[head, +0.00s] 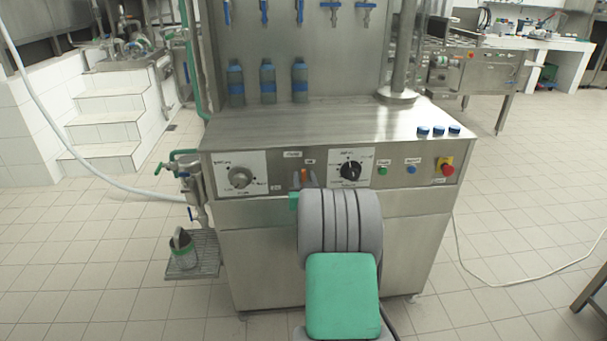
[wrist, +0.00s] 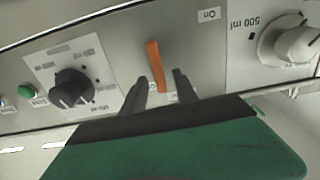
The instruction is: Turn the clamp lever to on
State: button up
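The clamp lever is a narrow orange bar (wrist: 155,66) on the grey front panel. In the wrist view it stands nearly vertical, slightly tilted. It also shows as a small orange piece in the head view (head: 304,176). An "On" label (wrist: 208,15) is to its upper right in the wrist view. My gripper (wrist: 158,82) is open, with one dark finger on each side of the lever's lower end. A gap shows on both sides, though depth is hard to judge. In the head view my arm hides most of the gripper.
A black knob (wrist: 72,88) and a green button (wrist: 27,92) are left of the lever in the wrist view. A pale knob (wrist: 297,44) marked 500 ml is at right. Blue bottles (head: 267,82) stand on the machine's steel top (head: 330,116). A red stop button (head: 446,169) is at right.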

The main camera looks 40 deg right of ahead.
jog(key=shift+x, duration=0.95)
grip_shut()
